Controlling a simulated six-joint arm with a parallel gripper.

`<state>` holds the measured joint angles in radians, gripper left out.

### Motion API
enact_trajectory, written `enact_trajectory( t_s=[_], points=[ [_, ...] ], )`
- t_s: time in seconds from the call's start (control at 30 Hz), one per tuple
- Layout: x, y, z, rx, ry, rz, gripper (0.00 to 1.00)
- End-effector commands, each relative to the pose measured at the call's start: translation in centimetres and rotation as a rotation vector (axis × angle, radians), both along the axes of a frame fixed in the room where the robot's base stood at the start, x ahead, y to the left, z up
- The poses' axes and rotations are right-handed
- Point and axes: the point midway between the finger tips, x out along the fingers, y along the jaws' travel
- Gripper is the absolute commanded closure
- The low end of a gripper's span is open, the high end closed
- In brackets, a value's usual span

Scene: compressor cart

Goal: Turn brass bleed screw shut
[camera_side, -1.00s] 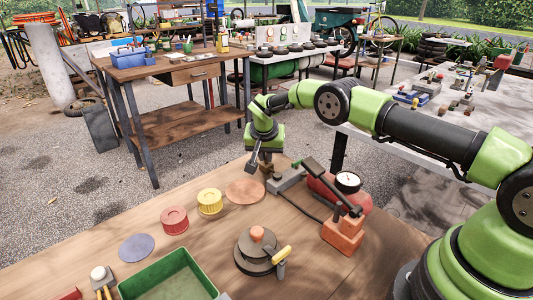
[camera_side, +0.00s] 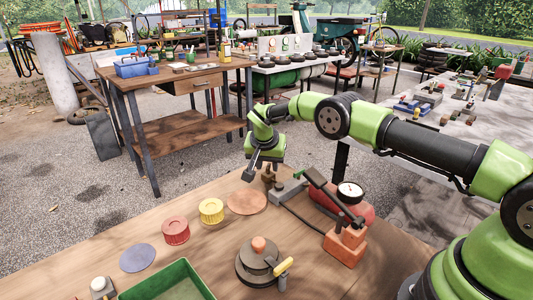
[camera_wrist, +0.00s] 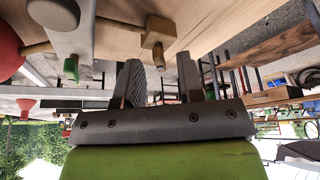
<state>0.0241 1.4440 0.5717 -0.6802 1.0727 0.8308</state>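A small brass fitting with a block-shaped head, apparently the bleed screw (camera_side: 268,177), stands at the far edge of the wooden bench, left of the compressor's grey block. It also shows in the wrist view (camera_wrist: 158,40), just beyond the fingers. My gripper (camera_side: 262,172) hangs beside and slightly above the fitting in the side view. In the wrist view my gripper (camera_wrist: 160,78) has its two dark fingers apart, with nothing between them. The fingertips look close to the fitting but not closed on it. Whether they touch it is unclear.
The compressor's red tank (camera_side: 358,210), white gauge (camera_side: 350,191) and dark lever (camera_side: 332,197) lie right of the fitting. A green-tipped valve (camera_wrist: 70,67) is close by. Yellow (camera_side: 211,211) and red (camera_side: 175,231) round parts and a green tray (camera_side: 165,285) lie nearer the front.

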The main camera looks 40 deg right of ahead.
Motion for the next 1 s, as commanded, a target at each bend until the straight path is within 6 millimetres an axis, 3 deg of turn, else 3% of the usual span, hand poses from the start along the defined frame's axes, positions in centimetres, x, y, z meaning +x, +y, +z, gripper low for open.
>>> enact_trajectory(
  t_s=[0.57, 0.97, 1.0],
  points=[
    [-1.9, 2.6, 7.9, -0.001, -0.003, 0.001, 0.65],
    [-2.2, 2.9, 8.7, 0.0, 0.0, 0.0, 0.65],
    [-2.2, 2.9, 8.7, 0.0, 0.001, 0.002, 0.6]
  ],
)
